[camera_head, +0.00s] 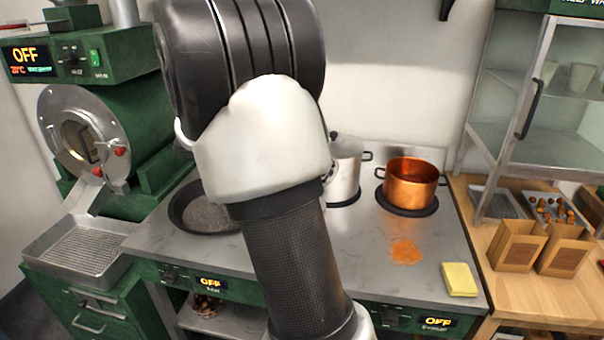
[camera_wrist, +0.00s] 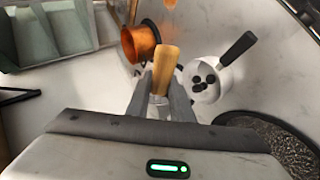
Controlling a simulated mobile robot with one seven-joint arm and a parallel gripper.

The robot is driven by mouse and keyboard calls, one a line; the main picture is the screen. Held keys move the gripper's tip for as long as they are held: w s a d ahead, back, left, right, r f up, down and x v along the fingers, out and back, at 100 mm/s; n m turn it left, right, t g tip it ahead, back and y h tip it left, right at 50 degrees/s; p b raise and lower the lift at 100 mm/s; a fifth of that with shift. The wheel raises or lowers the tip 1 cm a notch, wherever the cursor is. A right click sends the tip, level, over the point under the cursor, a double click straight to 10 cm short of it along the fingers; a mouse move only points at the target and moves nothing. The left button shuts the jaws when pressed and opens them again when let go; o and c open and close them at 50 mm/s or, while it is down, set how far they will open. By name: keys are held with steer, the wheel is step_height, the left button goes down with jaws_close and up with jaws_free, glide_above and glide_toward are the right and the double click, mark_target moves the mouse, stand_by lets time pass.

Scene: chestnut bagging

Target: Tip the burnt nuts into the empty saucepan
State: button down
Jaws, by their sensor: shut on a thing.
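My gripper (camera_wrist: 162,97) is shut on a tan wooden handle (camera_wrist: 167,62) in the wrist view. A pale part of the tool shows between my fingers; its far end is hidden. Right of the handle is a pale saucepan (camera_wrist: 207,95) with a black handle, holding several dark round nuts. A copper pot (camera_wrist: 139,41) is left of the wooden handle; its contents are unclear. In the head view, the copper pot (camera_head: 410,187) stands on the right burner and a steel pot (camera_head: 346,172) is partly behind my arm. My arm hides my gripper there.
A black perforated pan (camera_head: 205,208) sits on the stove's left, also low right in the wrist view (camera_wrist: 275,135). An orange spill (camera_head: 405,250) and yellow sponge (camera_head: 458,280) lie at front right. Paper bags (camera_head: 516,245) stand farther right. A roaster (camera_head: 85,135) stands left.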

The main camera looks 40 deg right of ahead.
steer(key=w+a+f+n+h+b, duration=0.1)
steer(key=a+f+n+h+b, duration=0.1)
steer(key=f+h+b, duration=0.3)
steer(key=w+a+f+n+g+h+b, duration=0.1)
steer(key=w+a+f+n+h+b, duration=0.1)
steer(key=f+h+b, duration=0.4)
steer(key=shift+w+a+f+n+g+h+b, duration=0.3)
steer(key=shift+a+n+h+b, duration=0.35)
steer(key=shift+a+b, duration=0.2)
stand_by(0.4)
steer(key=shift+d, duration=0.1)
stand_by(0.8)
